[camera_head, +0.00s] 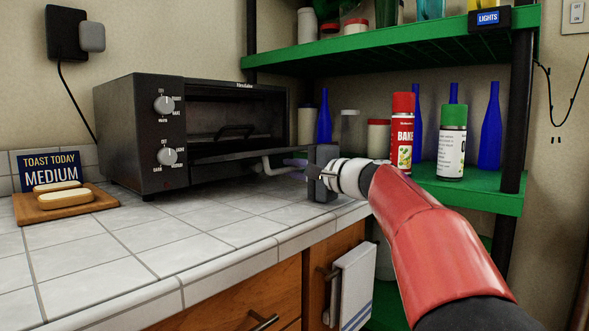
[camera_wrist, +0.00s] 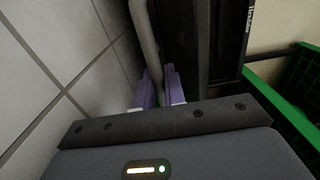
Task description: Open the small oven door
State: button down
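The small oven (camera_head: 139,133) is a dark box with two grey knobs at the left of its front, standing on the tiled counter. Its front opening shows a dark interior, and its door (camera_head: 232,152) is swung down, close to level as far as I can see. A grey bar handle (camera_head: 262,165) sticks out from the door. My gripper (camera_head: 287,163) reaches in from the right at handle height. In the wrist view, its purple fingers (camera_wrist: 160,85) sit on either side of the handle (camera_wrist: 146,35) and look closed on it. The exact contact is partly hidden.
Bread on a wooden board (camera_head: 86,212) lies left of the oven, by a toast sign (camera_head: 49,171). Green shelves (camera_head: 480,188) with bottles and cans stand close behind my arm. The counter's front (camera_head: 120,255) is clear. A towel (camera_head: 354,284) hangs below.

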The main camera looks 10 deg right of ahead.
jog(key=shift+r+p, duration=0.5)
jog(key=shift+r, duration=0.95)
jog(key=c, duration=1.6)
grip_release()
jog(key=shift+f, duration=0.1)
jog(key=shift+o, duration=0.2)
